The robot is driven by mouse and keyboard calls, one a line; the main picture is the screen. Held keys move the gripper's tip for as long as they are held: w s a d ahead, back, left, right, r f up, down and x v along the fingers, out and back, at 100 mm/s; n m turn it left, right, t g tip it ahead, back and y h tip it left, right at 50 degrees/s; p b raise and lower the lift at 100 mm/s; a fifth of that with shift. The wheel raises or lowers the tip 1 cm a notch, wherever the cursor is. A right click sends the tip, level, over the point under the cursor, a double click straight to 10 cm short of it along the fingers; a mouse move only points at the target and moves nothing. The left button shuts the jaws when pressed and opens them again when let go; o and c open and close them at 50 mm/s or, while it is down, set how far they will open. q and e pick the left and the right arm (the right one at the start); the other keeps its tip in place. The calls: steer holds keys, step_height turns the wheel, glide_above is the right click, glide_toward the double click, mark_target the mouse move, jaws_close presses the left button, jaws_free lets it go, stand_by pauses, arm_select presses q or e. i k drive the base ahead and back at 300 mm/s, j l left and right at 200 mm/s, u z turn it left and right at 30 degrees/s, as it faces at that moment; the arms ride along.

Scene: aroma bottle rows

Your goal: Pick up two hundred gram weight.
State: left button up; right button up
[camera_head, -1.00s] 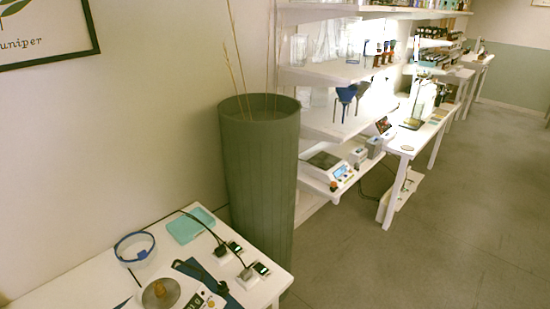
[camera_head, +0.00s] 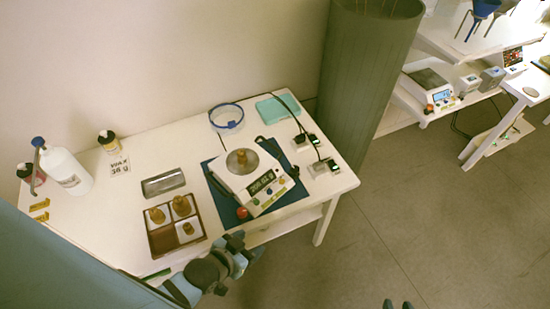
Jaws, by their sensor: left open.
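A brass weight (camera_head: 242,158) sits on the round pan of the white scale (camera_head: 268,203). The scale's lit display shows digits too small to read surely. Brass weights also stand in a brown compartment tray (camera_head: 164,243): a larger one (camera_head: 181,205) at the back right, another (camera_head: 155,215) at the back left, and a small one (camera_head: 187,228) at the front right. No markings are readable, so I cannot tell which is two hundred grams. My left gripper (camera_head: 249,246) is open and empty, over the table's front edge, in front of tray and scale. My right gripper (camera_head: 397,304) barely shows at the bottom edge.
A blue mat (camera_head: 292,195) lies under the scale. A metal dish (camera_head: 163,183) is behind the tray.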

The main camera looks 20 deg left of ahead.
mark_target(242, 158)
steer(key=u, duration=1.05)
